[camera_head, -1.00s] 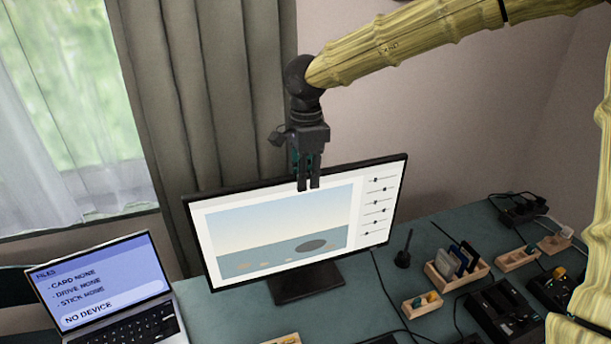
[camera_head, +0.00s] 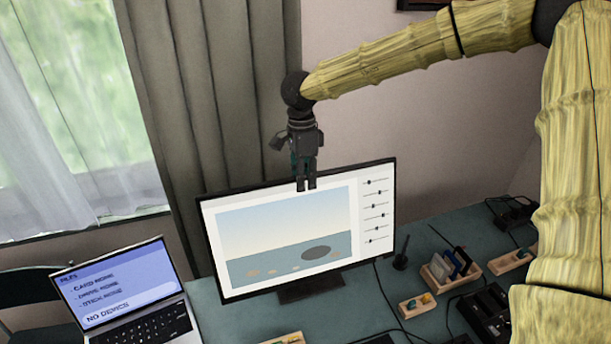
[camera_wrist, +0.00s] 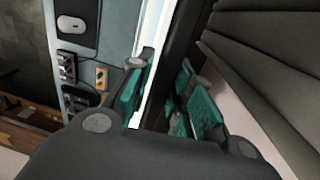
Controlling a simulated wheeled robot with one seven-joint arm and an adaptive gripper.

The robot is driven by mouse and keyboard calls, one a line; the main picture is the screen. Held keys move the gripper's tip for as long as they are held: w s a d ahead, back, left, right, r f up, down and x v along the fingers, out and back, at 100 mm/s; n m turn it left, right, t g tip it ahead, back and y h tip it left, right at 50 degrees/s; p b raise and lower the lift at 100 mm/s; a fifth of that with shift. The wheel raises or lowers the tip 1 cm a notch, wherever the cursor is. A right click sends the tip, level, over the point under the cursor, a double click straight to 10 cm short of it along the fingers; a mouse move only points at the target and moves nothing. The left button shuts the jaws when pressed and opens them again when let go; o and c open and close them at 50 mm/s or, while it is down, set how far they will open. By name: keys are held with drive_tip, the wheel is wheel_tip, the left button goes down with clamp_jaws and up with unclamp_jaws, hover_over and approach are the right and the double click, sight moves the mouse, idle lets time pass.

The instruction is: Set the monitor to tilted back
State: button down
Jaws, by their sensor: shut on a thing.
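The monitor (camera_head: 285,222) stands on the desk on a dark foot (camera_head: 310,289), its bright screen facing the head camera. My gripper (camera_head: 306,188) points down at the middle of the monitor's top edge. It is shut on that edge, one finger at the screen side and the other behind. In the wrist view, the teal pads of my gripper (camera_wrist: 160,100) lie on both sides of the dark monitor edge (camera_wrist: 182,60). The back of the monitor is hidden in the head view.
A laptop (camera_head: 130,300) stands at the left. A wooden holder with cards (camera_head: 449,268), a small wooden tray (camera_head: 417,305) and a black device (camera_head: 487,312) lie on the desk (camera_head: 365,305) at the right. A grey curtain (camera_head: 215,90) hangs behind the monitor.

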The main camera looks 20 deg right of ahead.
drive_tip(key=shift+w, duration=0.15)
drive_tip(key=c, duration=1.5)
unclamp_jaws()
drive_tip(key=shift+o, duration=0.6)
drive_tip(key=shift+w+f, duration=0.15)
drive_tip(key=shift+w, duration=0.05)
drive_tip(key=shift+s+r, duration=0.15)
drive_tip(key=shift+r, duration=0.15)
wheel_tip(320, 180, up, 11)
drive_tip(key=w, duration=0.1)
drive_tip(key=shift+w+r, duration=0.15)
drive_tip(key=shift+w, duration=0.1)
drive_tip(key=shift+d, duration=0.1)
